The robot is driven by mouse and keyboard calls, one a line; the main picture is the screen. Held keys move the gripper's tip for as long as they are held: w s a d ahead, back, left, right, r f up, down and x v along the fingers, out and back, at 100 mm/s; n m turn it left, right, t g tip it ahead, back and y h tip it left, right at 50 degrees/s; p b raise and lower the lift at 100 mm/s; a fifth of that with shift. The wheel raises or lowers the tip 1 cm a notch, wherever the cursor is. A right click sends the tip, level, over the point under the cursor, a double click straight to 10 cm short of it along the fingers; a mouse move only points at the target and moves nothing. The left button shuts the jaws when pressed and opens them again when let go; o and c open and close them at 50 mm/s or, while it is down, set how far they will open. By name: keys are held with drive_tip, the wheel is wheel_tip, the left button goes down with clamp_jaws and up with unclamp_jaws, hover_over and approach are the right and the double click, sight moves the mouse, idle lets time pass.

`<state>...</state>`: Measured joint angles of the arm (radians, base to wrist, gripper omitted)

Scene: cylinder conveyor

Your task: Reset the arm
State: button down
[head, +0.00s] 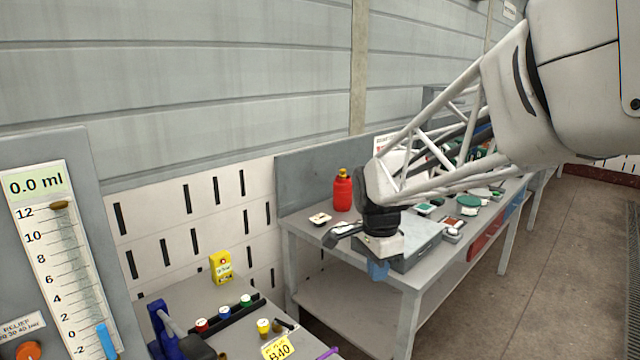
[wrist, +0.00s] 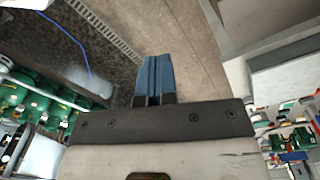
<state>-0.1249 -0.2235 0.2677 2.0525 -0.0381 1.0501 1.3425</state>
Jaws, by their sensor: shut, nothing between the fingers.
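My gripper (head: 377,270) hangs at the end of my white lattice arm in the head view, in front of the grey workbench (head: 340,285). Its blue fingers point down. In the wrist view the blue fingers of my gripper (wrist: 153,78) are together, with nothing between them. The fingers touch nothing that I can see. My arm reaches in from the upper right of the head view and hides part of the bench top.
A red bottle (head: 343,190) and a grey box (head: 418,243) stand on the bench. A nearer table holds a yellow container (head: 221,267) and several small capped cylinders. A gauge panel (head: 60,240) reading 0.0 ml stands at left. Open floor (head: 580,230) lies at right.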

drive_tip(key=s+d+n+t, duration=0.1)
drive_tip(key=s+d+n, duration=0.2)
drive_tip(key=s, duration=0.9)
drive_tip(key=s+d+n+t, duration=0.1)
drive_tip(key=s+d+n, duration=0.2)
drive_tip(key=s+n, duration=0.7)
drive_tip(key=shift+s+d+n+t, duration=0.3)
drive_tip(key=shift+s+d, duration=0.05)
drive_tip(key=shift+s, duration=1.35)
drive_tip(key=c, duration=1.8)
unclamp_jaws()
drive_tip(key=shift+f, duration=0.1)
